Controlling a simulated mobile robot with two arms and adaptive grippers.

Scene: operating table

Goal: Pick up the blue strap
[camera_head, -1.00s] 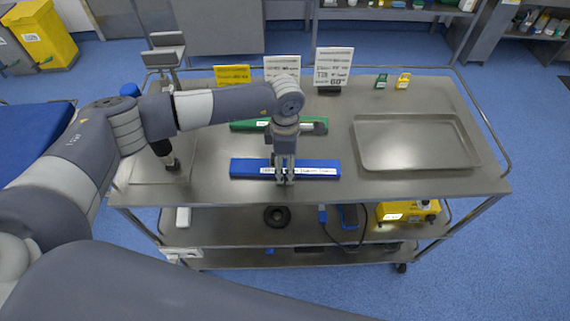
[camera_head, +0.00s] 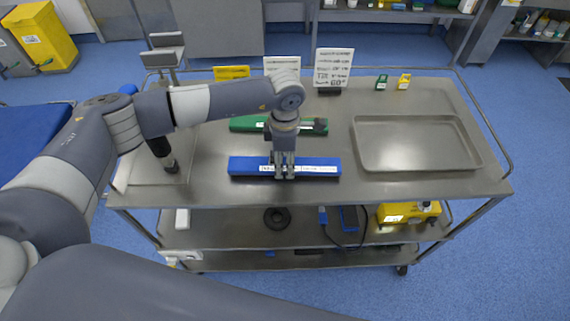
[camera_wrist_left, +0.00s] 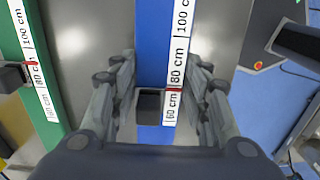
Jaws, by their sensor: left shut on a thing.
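The blue strap (camera_head: 315,163) is a long flat blue bar with a white centimetre label. It lies crosswise near the front edge of the steel cart top in the head view. My left gripper (camera_head: 284,172) points down at its middle and is shut on it. In the left wrist view the strap (camera_wrist_left: 153,45) runs up the middle between the two fingers (camera_wrist_left: 165,105), with a dark block on it and red marks by the label. I cannot tell whether the strap is clear of the cart top. My right gripper is not in view.
A similar green strap (camera_head: 247,124) lies just behind, also in the wrist view (camera_wrist_left: 40,95). An empty steel tray (camera_head: 368,150) is at the right. Sign cards (camera_head: 333,62) stand at the back. A yellow device (camera_head: 408,212) sits on the lower shelf.

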